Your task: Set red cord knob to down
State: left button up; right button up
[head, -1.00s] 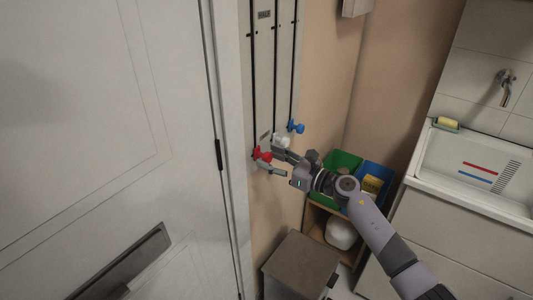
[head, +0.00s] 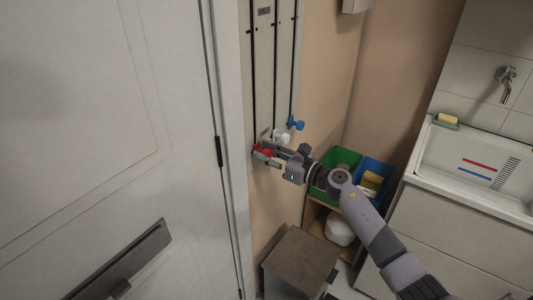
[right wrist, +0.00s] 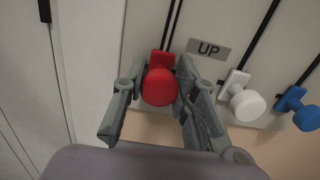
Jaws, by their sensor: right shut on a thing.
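The red cord knob (head: 261,149) sits at the lower end of its dark slot on the pale wall panel (head: 264,70). It also shows in the right wrist view (right wrist: 159,86), with a small red block behind its round head. My right gripper (head: 272,157) is shut on the red knob, one finger on each side of it; the fingers also show in the right wrist view (right wrist: 157,98). My left gripper is not in view.
A white knob (head: 282,137) and a blue knob (head: 297,123) sit close by on the right. A white door (head: 110,120) is at left. Below are a grey bin (head: 300,262), a green box (head: 345,157) and a blue box (head: 378,170). A sink (head: 470,160) stands at right.

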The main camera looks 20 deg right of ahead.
jog(key=shift+f, duration=0.1)
grip_shut()
